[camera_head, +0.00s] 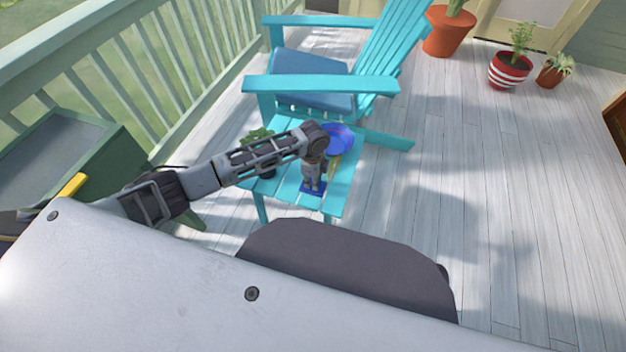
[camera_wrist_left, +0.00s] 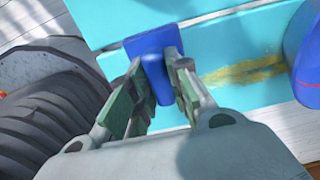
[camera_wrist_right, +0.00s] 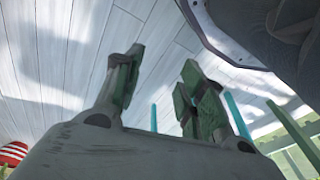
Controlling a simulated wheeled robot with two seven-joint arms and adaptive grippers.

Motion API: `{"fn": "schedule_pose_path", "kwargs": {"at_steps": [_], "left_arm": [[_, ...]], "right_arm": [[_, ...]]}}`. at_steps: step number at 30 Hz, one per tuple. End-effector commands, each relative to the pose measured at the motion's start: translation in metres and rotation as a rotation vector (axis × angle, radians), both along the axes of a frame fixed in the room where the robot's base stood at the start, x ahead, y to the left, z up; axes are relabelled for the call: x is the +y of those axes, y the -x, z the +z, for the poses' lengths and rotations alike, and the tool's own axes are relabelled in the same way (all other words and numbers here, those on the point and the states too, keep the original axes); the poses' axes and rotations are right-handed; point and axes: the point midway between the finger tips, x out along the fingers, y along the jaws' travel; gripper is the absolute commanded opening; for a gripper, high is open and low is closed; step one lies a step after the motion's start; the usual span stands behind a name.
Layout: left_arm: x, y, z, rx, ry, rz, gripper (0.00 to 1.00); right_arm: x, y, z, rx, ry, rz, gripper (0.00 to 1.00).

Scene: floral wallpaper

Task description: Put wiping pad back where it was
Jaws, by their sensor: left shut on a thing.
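The wiping pad is a blue pad (camera_head: 312,188) at the front of a small turquoise table (camera_head: 337,203). In the left wrist view the blue pad (camera_wrist_left: 149,45) has an upright part between the fingers. My left gripper (camera_head: 311,177) points down over the table and is shut on the pad; its fingers also show in the left wrist view (camera_wrist_left: 155,90). The pad is on or just above the slats; I cannot tell which. A yellow-brown smear (camera_wrist_left: 243,72) lies on the slats beside it. My right gripper (camera_wrist_right: 155,85) is open and empty, over the deck boards.
A blue bowl-like object (camera_head: 339,139) stands on the table, right of my left arm. A potted plant (camera_head: 258,140) stands at its left. A turquoise chair (camera_head: 318,85) is behind, and a green box (camera_head: 68,150) is at left.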

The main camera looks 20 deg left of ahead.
Motion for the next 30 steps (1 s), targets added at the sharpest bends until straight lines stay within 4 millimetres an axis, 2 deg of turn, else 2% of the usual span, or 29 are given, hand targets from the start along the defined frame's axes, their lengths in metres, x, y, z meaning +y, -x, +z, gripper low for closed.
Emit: {"fn": "schedule_pose_path", "kwargs": {"at_steps": [1,5,6,17,24,28,30], "left_arm": [[0.000,0.000,0.000,0.000,0.000,0.000,0.23],[0.000,0.000,0.000,0.000,0.000,0.000,0.40],[0.000,0.000,0.000,0.000,0.000,0.000,0.41],[0.000,0.000,0.001,0.000,0.000,0.000,0.41],[0.000,0.000,0.013,0.001,0.000,0.000,0.41],[0.000,0.000,0.025,-0.001,0.001,0.000,0.41],[0.000,-0.001,0.033,-0.001,0.000,0.001,0.41]], "right_arm": [[0.000,0.001,-0.001,0.002,0.000,0.000,0.40],[0.000,0.001,-0.002,0.004,0.002,0.001,0.40],[-0.001,0.001,-0.002,0.004,0.002,0.001,0.40],[0.000,0.001,-0.002,0.002,0.002,0.001,0.40],[0.000,-0.004,0.002,-0.016,-0.002,-0.001,0.40],[-0.001,-0.006,-0.006,-0.019,0.002,-0.003,0.40],[-0.003,-0.005,-0.019,-0.011,0.006,-0.006,0.40]]}}
